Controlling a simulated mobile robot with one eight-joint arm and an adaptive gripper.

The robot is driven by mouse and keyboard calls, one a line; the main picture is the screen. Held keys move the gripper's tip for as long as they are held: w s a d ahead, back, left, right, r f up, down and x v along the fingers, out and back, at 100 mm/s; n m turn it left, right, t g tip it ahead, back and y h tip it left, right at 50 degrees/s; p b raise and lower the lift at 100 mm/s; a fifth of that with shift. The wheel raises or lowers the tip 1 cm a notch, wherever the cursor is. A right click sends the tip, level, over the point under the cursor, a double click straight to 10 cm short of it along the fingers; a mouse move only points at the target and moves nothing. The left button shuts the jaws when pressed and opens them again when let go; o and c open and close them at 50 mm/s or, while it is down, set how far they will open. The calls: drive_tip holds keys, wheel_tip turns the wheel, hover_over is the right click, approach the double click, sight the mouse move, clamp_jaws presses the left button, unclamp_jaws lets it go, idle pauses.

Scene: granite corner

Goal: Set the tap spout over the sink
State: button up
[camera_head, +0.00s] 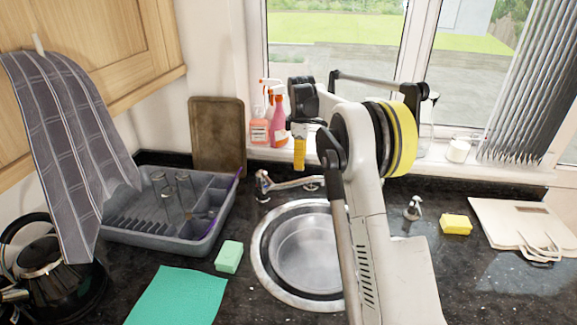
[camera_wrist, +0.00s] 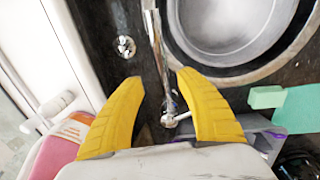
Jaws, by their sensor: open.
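The metal tap spout (camera_head: 290,184) lies along the back of the sink, beside the bowl rather than over it. In the wrist view the spout (camera_wrist: 157,45) runs lengthwise from the top edge to a knobbed end between my fingers. The round steel sink (camera_head: 300,250) is partly hidden by my arm in the head view; its bowl also shows in the wrist view (camera_wrist: 228,32). My gripper (camera_head: 299,150) is open above the tap's left part, yellow fingers pointing down. In the wrist view its fingers (camera_wrist: 160,78) stand on either side of the spout, with gaps visible.
Spray bottles (camera_head: 267,122) stand on the sill behind my gripper. A grey dish rack (camera_head: 160,240) with glasses, a green sponge (camera_head: 229,257) and a teal cloth (camera_head: 177,297) lie left of the sink. A soap dispenser (camera_head: 413,209), yellow sponge (camera_head: 456,224) and board (camera_head: 510,215) lie right.

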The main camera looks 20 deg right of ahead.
sight(301, 182)
drive_tip(key=f, duration=0.3)
drive_tip(key=f+b, duration=0.1)
drive_tip(key=f, duration=0.3)
drive_tip(key=f+b, duration=0.1)
drive_tip(key=f, duration=0.2)
drive_tip(key=shift+w+d+f, duration=0.2)
drive_tip(key=shift+d+f, duration=0.1)
clamp_jaws()
